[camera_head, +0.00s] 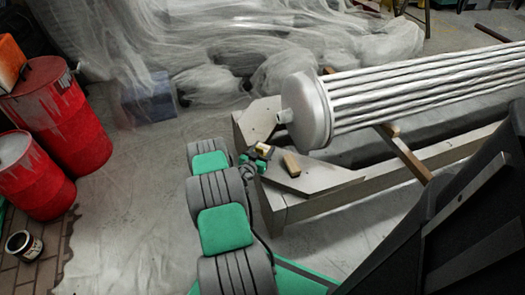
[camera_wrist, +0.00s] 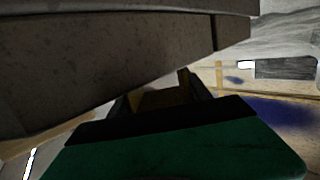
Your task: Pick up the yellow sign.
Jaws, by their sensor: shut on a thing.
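The yellow sign (camera_head: 263,148) shows only as a small yellow piece at the end of my arm in the head view, at the near end of the grey bench frame. My gripper (camera_head: 258,155) is shut on it. In the wrist view a dull yellow-brown piece (camera_wrist: 160,98) sits between the two dark fingers, in shadow. Most of the sign is hidden by the gripper and the small size. I cannot tell whether it touches the frame.
A grey frame (camera_head: 300,182) carries a metal tube bundle (camera_head: 400,88) on the right. Red barrels (camera_head: 62,115) stand at left. An open can (camera_head: 24,245) is on the floor. Sheeted floor is clear at centre left.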

